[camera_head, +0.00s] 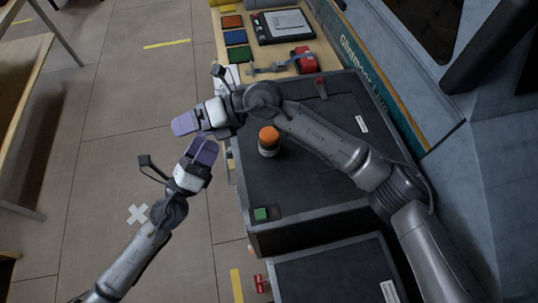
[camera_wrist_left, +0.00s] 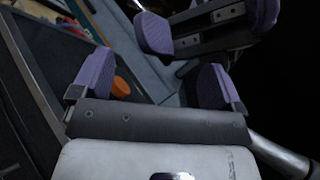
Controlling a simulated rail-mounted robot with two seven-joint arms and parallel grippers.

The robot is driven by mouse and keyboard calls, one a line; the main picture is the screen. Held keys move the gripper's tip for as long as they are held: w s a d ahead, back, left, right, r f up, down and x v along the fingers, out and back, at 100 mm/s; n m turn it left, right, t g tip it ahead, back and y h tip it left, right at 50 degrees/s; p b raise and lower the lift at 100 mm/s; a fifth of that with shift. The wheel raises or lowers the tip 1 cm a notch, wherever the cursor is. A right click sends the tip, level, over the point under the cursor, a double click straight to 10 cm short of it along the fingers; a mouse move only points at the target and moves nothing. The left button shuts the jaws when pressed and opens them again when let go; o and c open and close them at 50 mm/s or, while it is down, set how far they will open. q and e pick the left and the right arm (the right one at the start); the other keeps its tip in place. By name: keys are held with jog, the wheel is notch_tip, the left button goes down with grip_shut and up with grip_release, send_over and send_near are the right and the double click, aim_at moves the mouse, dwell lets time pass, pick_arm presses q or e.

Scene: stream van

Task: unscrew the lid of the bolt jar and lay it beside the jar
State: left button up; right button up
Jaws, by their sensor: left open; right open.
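The bolt jar (camera_head: 268,152) stands upright on the dark worktop, with its orange lid (camera_head: 269,135) on top. The lid also shows in the left wrist view (camera_wrist_left: 120,88), partly hidden behind a finger of my left gripper (camera_wrist_left: 155,85). My left gripper (camera_head: 202,152) is open and empty, left of the jar and apart from it, out past the worktop's edge. My right gripper (camera_head: 185,123) is open and empty, just above the left one in the head view. It also shows in the left wrist view (camera_wrist_left: 208,25). My right forearm passes just beyond the jar.
The dark worktop (camera_head: 310,190) is mostly clear around the jar. A green square (camera_head: 261,214) is at its near left corner. Beyond are coloured bins (camera_head: 237,38), a tablet-like device (camera_head: 288,24) and a red object (camera_head: 303,60). Floor lies left.

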pick_arm(q)
notch_tip(320, 180, down, 6)
jog(key=d+r+m+g+h+b, duration=0.1)
jog(key=d+m+g+h+b, duration=0.2)
jog(key=m, duration=0.4)
pick_arm(e)
jog(key=w+d+f+h, duration=0.4)
jog(key=d+f+h, duration=0.1)
jog(key=f+h, duration=0.15)
jog(key=t+h+b, duration=0.2)
jog(key=h+b, duration=0.1)
jog(key=h, duration=0.4)
send_over(269, 134)
jog(key=shift+a+f, duration=0.2)
jog(key=shift+f, duration=0.25)
pick_arm(q)
jog(key=m+g, duration=0.5)
jog(key=m, duration=0.2)
send_near(262, 141)
pick_arm(e)
jog(key=shift+d+r+m, duration=0.1)
jog(key=shift+d+m, duration=0.1)
jog(key=shift+m, duration=0.1)
pick_arm(q)
jog(key=x, duration=1.1)
jog(key=shift+w+d+f, duration=0.1)
jog(key=shift+w+f, duration=0.1)
jog(key=shift+f, duration=0.05)
jog(key=shift+c, duration=0.2)
